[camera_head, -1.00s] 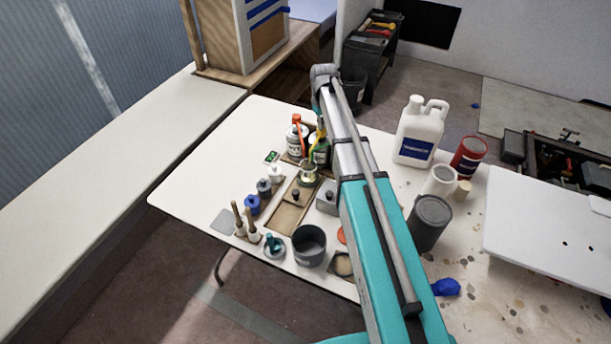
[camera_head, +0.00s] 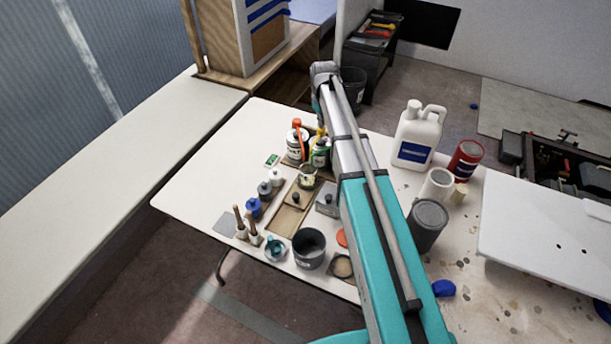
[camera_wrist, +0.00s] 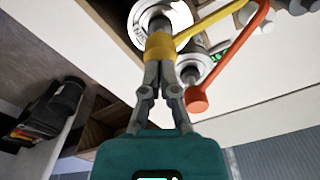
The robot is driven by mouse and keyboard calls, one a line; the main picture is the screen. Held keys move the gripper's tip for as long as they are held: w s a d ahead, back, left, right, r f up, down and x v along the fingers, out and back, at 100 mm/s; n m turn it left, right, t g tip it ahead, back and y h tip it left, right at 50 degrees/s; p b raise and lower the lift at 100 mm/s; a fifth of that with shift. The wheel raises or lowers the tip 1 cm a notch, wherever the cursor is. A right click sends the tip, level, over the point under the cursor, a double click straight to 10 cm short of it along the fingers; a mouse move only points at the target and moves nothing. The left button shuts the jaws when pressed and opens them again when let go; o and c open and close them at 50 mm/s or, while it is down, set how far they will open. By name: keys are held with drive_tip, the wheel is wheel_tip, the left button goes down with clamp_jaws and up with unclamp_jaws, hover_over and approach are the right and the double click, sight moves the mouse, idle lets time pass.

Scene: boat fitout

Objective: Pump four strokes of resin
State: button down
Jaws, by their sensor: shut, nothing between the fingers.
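In the head view a white can with a red-orange pump (camera_head: 296,142) stands beside a green-labelled container with a yellow pump (camera_head: 320,153) on the white table. My arm partly covers the yellow-pump container. In the wrist view my gripper (camera_wrist: 161,66) is shut and empty. Its fingertips are at the yellow pump head (camera_wrist: 160,46), seemingly touching it; I cannot tell how far it is pressed. The yellow spout runs up and right. The orange pump (camera_wrist: 197,101) is just right of the fingers. A small cup (camera_head: 308,177) stands in front of the containers. Which container is resin is unreadable.
A dark bucket (camera_head: 309,247), brushes (camera_head: 241,222), small bottles (camera_head: 264,189) and a wooden tray (camera_head: 288,219) crowd the table's front. A white jug (camera_head: 416,137), red tin (camera_head: 466,159) and grey can (camera_head: 427,224) stand right of my arm. The table's left side is clear.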

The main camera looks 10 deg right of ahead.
sight(321, 129)
drive_tip(key=shift+r+p, duration=0.85)
drive_tip(key=shift+r, duration=0.2)
drive_tip(key=shift+f+b, duration=2.55)
drive_tip(key=shift+f, duration=0.05)
drive_tip(key=shift+r, duration=0.15)
drive_tip(key=shift+r+p, duration=2.45)
drive_tip(key=shift+p, duration=0.15)
